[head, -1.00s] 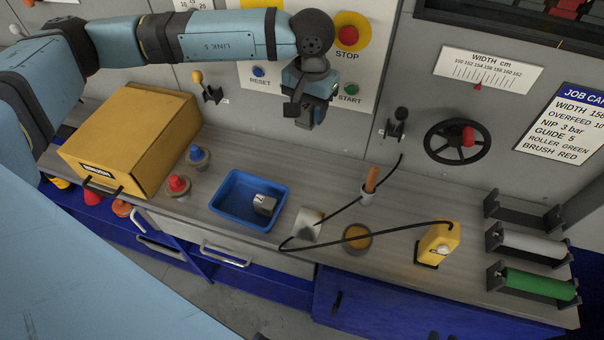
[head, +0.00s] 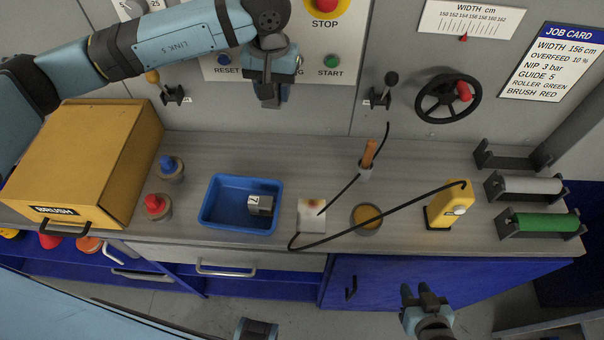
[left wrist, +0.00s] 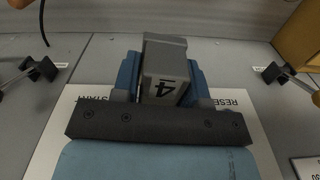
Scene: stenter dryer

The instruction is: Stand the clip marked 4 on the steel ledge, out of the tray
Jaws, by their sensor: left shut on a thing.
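My left gripper (head: 268,98) hangs in front of the button panel, above and behind the blue tray (head: 205,216). In the left wrist view it is shut on a grey clip (left wrist: 166,78) marked 4, whose mark appears upside down. In the head view that clip is hard to make out against the fingers. Another grey clip (head: 262,205), with a mark that looks like a 7, lies in the tray's right part. My right gripper (head: 420,292) is open and empty, low in front of the bench. I cannot tell for sure which surface is the steel ledge.
A pale plate with a brownish spot (head: 311,214) lies right of the tray. Beyond it are a cable (head: 350,222), a round amber dish (head: 366,217) and a yellow device (head: 447,207). Red (head: 156,205) and blue (head: 170,168) knobs and a yellow box (head: 90,150) stand left.

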